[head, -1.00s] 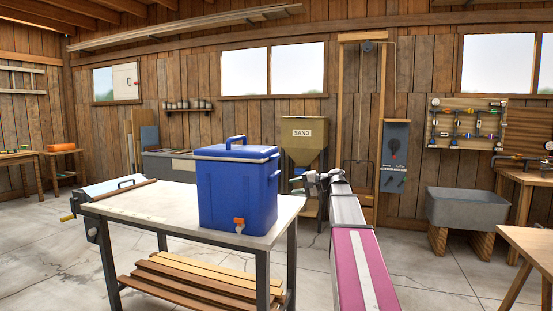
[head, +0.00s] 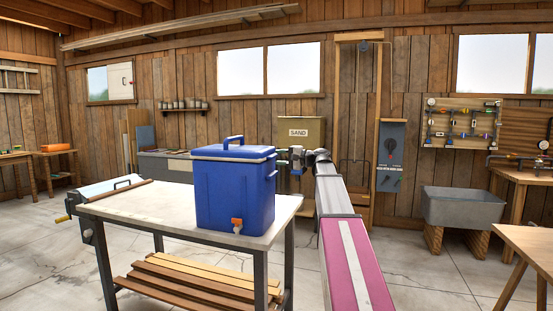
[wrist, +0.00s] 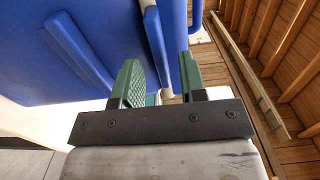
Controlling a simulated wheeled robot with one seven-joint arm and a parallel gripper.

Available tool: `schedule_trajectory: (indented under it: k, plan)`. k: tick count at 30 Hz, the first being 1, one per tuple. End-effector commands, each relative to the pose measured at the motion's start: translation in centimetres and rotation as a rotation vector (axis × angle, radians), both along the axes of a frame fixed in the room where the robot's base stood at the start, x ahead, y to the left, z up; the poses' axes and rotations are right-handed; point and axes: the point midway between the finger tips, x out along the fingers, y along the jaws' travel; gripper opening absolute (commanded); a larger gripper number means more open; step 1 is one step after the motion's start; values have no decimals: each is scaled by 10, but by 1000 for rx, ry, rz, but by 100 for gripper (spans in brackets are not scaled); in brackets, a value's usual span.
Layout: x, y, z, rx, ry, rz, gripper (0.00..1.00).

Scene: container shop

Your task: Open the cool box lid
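The cool box (head: 235,195) is a blue box with an orange tap low on its front. It stands upright on the worktable. Its lid (head: 233,152), white-edged with a blue top and a blue handle (head: 233,141), is down. My gripper (head: 284,156) is at the right side of the cool box, near lid height. In the wrist view my gripper (wrist: 160,70) is open, its green fingers apart. The lid edge (wrist: 174,30) lies ahead, roughly between the fingertips, with the box side (wrist: 85,45) to the left. I cannot tell whether a finger touches it.
The pale worktable (head: 130,206) has dark legs and a lower shelf with planks (head: 195,280). A sand hopper (head: 303,135) stands behind my gripper. A grey sink (head: 462,207) is at right.

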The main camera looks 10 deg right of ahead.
Motion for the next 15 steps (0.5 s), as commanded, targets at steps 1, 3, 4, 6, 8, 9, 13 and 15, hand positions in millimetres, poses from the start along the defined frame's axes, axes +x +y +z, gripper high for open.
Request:
schedule_trajectory:
  k: [1, 3, 4, 6, 8, 9, 13, 15]
  plan:
    - [3, 5, 0, 0, 0, 0, 38]
    - [6, 11, 0, 0, 0, 0, 38]
    - [7, 12, 0, 0, 0, 0, 38]
    - [8, 15, 0, 0, 0, 0, 38]
    - [9, 16, 0, 0, 0, 0, 38]
    - [9, 16, 0, 0, 0, 0, 38]
    - [9, 16, 0, 0, 0, 0, 38]
    - [9, 16, 0, 0, 0, 0, 38]
